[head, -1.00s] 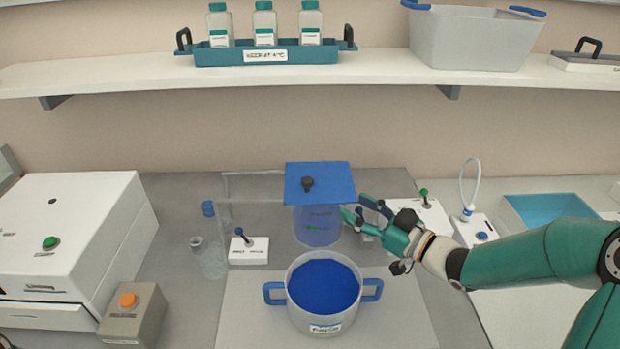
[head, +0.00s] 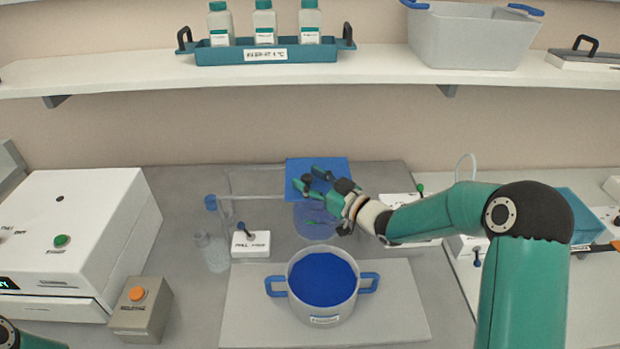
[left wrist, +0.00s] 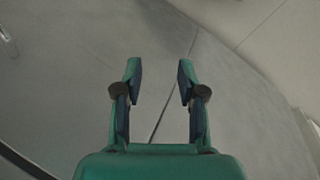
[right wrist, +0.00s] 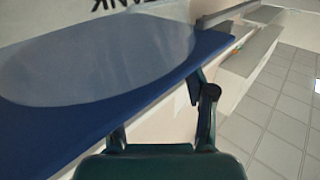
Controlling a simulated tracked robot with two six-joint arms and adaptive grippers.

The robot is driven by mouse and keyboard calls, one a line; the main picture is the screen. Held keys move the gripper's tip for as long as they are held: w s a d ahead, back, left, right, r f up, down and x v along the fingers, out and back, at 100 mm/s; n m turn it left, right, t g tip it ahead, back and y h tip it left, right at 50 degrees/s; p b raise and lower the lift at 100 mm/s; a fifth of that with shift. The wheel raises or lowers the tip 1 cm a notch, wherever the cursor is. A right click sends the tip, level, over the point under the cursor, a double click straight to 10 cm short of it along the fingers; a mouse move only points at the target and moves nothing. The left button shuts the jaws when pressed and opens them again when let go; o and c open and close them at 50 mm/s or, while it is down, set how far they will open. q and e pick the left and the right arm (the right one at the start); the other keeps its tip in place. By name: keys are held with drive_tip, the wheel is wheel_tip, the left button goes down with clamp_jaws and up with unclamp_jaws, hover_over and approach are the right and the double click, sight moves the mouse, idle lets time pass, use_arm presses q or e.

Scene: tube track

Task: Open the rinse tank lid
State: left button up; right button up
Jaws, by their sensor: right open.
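A blue square lid (head: 332,170) with a dark knob lies over a clear blue-tinted tank (head: 316,226) at the middle back of the bench. My right gripper (head: 312,180) is open over the lid, its fingers by the knob, which they partly hide. I cannot tell whether they touch it. In the right wrist view, the blue lid (right wrist: 90,120) runs flat across the left, with part of an upside-down label reading "ANK" above. My left gripper (left wrist: 158,85) is open and empty over grey surface in the left wrist view.
A grey pot (head: 325,310) with blue handles stands in front of the tank. A small white switch box (head: 250,244) and glass bottles (head: 214,255) stand left of it. A white machine (head: 75,235) is at far left. A shelf (head: 130,75) runs above.

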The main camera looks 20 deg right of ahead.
clamp_jaws()
drive_tip(key=shift+a, duration=0.1)
drive_tip(key=shift+w+a+f+b, duration=0.1)
drive_tip(key=shift+a+b, duration=0.1)
drive_tip(key=shift+b, duration=0.2)
drive_tip(key=w+a+b, duration=0.4)
drive_tip(key=a+b, duration=0.5)
drive_tip(key=a, duration=0.5)
drive_tip(key=shift+b, duration=0.4)
